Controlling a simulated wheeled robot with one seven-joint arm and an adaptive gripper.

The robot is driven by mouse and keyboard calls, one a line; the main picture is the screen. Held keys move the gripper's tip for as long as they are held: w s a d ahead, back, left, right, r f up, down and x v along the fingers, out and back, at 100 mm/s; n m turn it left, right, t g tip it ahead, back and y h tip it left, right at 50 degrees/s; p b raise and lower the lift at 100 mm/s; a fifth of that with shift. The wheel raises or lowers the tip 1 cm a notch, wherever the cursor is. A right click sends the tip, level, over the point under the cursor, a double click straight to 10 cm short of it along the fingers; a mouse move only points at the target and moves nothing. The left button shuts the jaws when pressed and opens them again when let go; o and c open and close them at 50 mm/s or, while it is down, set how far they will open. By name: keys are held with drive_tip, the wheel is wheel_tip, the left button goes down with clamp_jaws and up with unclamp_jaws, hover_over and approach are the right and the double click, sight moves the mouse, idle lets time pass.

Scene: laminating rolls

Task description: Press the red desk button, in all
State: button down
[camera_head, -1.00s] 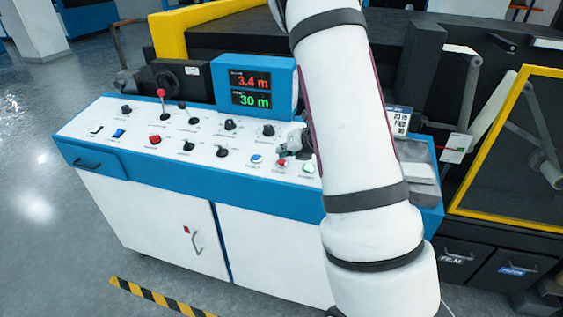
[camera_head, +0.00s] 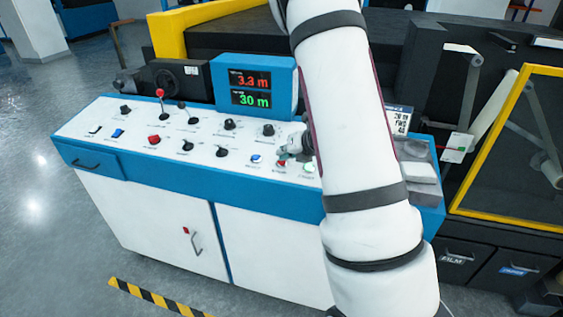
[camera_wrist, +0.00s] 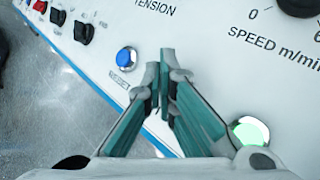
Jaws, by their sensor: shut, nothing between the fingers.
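My gripper (camera_head: 285,156) is low over the front right of the white control desk (camera_head: 205,168), partly hidden by my arm. In the wrist view its two fingertips (camera_wrist: 163,88) are together with nothing between them. They point down at the panel between a blue round button (camera_wrist: 126,59) and a lit green round button (camera_wrist: 250,132). The red round button between those two is covered by my fingers in the wrist view. In the head view it is almost wholly hidden at my fingertips. I cannot tell whether the fingertips touch it.
A red-topped lever (camera_head: 160,93) stands at the back left. A display (camera_head: 252,88) reads 3.3 m in red and 30 m in green.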

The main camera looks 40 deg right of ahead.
sight(283, 163)
drive_tip(key=shift+f, duration=0.35)
drive_tip(key=shift+r, duration=0.15)
idle(0.4)
drive_tip(key=shift+r+p, duration=0.5)
drive_tip(key=shift+r, duration=0.2)
drive_tip(key=r+p, duration=0.2)
drive_tip(key=shift+s+a+r, duration=0.2)
drive_tip(key=shift+s+r, duration=0.1)
drive_tip(key=shift+a+r+p, duration=0.2)
drive_tip(key=shift+r+p, duration=0.65)
drive_tip(key=shift+r, duration=0.3)
